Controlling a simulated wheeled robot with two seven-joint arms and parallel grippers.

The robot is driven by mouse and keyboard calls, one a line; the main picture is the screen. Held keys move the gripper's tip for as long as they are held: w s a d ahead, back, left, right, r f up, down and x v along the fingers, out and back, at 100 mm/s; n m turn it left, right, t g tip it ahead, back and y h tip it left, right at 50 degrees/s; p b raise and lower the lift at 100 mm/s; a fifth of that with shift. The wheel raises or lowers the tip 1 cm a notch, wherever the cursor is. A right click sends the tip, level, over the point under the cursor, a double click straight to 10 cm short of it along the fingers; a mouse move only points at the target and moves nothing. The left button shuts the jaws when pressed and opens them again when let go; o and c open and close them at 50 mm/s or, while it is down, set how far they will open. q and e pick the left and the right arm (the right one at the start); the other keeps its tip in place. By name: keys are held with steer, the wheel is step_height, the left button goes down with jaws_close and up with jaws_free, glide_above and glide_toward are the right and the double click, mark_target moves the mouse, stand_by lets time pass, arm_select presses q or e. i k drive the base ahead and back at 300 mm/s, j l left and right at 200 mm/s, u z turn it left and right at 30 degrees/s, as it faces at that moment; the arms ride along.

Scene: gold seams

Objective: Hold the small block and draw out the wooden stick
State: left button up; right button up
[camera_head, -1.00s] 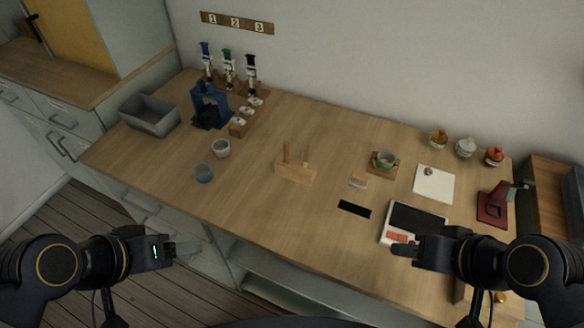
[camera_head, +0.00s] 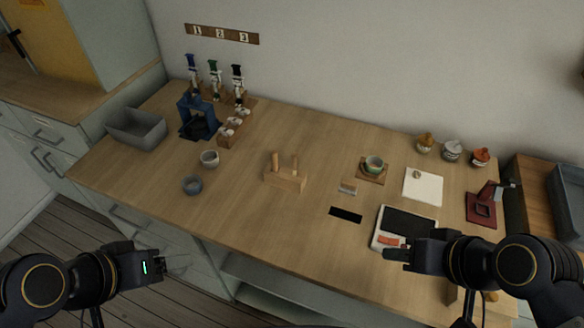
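A light wooden block (camera_head: 285,181) stands near the middle of the table with two upright wooden sticks in its top, a left stick (camera_head: 275,162) and a right stick (camera_head: 295,165). A small grey and tan block (camera_head: 348,187) lies to its right. My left gripper (camera_head: 178,263) is off the table's front edge at lower left, far from the wooden block. My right gripper (camera_head: 397,254) is at lower right, in front of the dark-topped tray. Neither gripper touches the blocks or sticks. Their finger gaps are too small to make out.
A white-edged tray (camera_head: 377,240) and a black strip (camera_head: 345,215) lie at front right. A cup on a coaster (camera_head: 373,164) stands behind right. A blue stand (camera_head: 197,117) and grey bin (camera_head: 137,128) are at back left.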

mark_target(294, 156)
steer(key=j+z, duration=0.8)
steer(key=i+j, duration=0.05)
steer(key=j, duration=0.05)
